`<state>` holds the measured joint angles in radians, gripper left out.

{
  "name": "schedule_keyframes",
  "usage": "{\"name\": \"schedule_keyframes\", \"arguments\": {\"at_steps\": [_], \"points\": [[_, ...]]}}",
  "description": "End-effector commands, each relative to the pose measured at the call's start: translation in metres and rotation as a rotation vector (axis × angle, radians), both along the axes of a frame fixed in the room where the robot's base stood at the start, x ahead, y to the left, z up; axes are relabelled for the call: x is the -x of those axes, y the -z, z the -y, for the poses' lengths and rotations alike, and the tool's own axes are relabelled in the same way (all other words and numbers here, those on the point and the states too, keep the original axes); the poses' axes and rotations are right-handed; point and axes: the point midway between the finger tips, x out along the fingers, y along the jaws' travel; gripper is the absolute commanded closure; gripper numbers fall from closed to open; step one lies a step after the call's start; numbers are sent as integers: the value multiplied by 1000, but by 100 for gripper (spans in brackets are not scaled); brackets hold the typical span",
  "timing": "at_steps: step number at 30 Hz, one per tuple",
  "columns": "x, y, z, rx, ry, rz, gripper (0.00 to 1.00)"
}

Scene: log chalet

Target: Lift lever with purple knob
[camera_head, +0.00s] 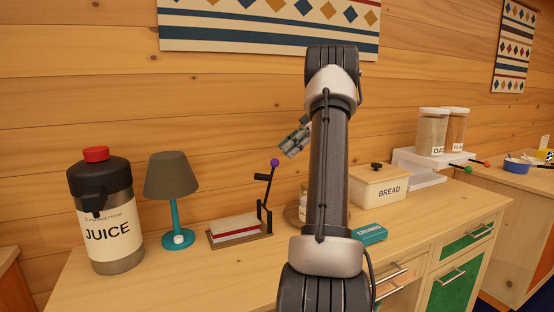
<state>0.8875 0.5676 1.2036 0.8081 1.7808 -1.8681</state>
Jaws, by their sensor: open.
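The purple knob (275,162) tops a dark lever (266,190) on the counter. The lever stands upright, leaning slightly to the right, at the right end of a flat base (240,231) with a red and white block on it. My gripper (287,150) is open and empty. In the picture it lies just above and right of the knob, apart from it. My own arm rises in the middle of the view and hides part of the counter and the wrist.
Left of the lever stand a lamp (171,177) and a juice dispenser (106,215). To the right are a bread box (378,187), a small teal box (369,234) and jars (433,131) on a white riser. A jar partly shows behind my arm. The counter's front left is clear.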

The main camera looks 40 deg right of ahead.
Motion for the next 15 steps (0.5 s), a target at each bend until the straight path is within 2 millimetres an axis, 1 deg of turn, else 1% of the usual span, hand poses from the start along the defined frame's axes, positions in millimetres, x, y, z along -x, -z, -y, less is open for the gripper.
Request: {"name": "schedule_keyframes", "arguments": {"at_steps": [1, 3, 6, 9, 15], "points": [[3, -6, 8, 2, 2, 2, 51], [7, -13, 16, 2, 2, 1, 51], [11, -20, 24, 1, 1, 0, 51], [13, -23, 28, 0, -1, 0, 51], [14, -25, 28, 0, -1, -1, 51]]}}
